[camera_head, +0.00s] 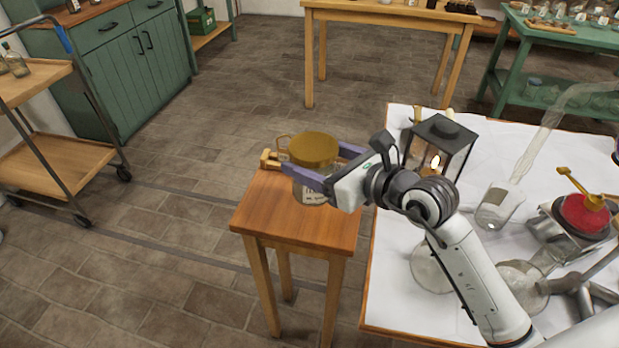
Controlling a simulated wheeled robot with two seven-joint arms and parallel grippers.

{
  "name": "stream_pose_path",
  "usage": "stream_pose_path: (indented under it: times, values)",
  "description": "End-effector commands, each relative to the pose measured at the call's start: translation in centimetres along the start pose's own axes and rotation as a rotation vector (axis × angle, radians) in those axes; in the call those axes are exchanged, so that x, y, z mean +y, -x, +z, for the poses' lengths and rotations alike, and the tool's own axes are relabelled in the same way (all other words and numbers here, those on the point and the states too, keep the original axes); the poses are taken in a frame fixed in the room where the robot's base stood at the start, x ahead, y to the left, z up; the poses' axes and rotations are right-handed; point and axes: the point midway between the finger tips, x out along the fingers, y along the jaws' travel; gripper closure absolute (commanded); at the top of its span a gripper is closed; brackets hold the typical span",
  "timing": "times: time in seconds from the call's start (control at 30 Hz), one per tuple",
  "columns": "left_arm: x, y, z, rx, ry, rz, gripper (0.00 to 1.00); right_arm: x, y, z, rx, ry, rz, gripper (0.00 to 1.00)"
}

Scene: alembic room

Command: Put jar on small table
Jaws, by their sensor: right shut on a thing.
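A glass jar with a gold lid (314,149) is over the small wooden table (292,225), toward its back edge. My right gripper (302,165) is shut on the jar, its purple fingers on either side just below the lid. The jar looks upright and a pale label shows on its lower front. I cannot tell whether its base touches the table top. My left gripper is not in view.
A small brass object (270,159) is at the small table's back left. The white-topped table (395,265) at right holds a lantern (440,146), glassware and a red-topped device (585,214). A wooden cart (50,165) stands at left. Floor in front is clear.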

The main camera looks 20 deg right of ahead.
Motion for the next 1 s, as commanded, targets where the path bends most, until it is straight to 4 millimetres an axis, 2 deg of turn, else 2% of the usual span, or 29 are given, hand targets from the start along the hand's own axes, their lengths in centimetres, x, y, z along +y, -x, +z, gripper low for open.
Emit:
stream_pose_path:
  times: [0.37,0.57,0.77,0.8,0.9,1.0]
  values:
    - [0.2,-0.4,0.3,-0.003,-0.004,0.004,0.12,0.0,-1.3,-4.1,-0.002,-0.001,0.0,0.66]
    - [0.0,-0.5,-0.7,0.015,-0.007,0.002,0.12,0.0,-1.3,-4.2,-0.006,0.001,0.0,0.66]
    - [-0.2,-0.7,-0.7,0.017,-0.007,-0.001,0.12,0.0,-1.4,-4.5,-0.005,0.001,0.0,0.66]
    - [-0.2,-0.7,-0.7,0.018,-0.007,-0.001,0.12,0.0,-1.4,-4.6,-0.001,0.001,0.0,0.28]
    - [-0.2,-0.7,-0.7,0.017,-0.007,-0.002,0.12,0.0,-1.4,-4.6,-0.001,0.001,0.0,0.15]
    - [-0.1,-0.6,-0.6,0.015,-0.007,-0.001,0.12,0.0,-1.4,-4.6,-0.001,0.0,0.0,0.15]
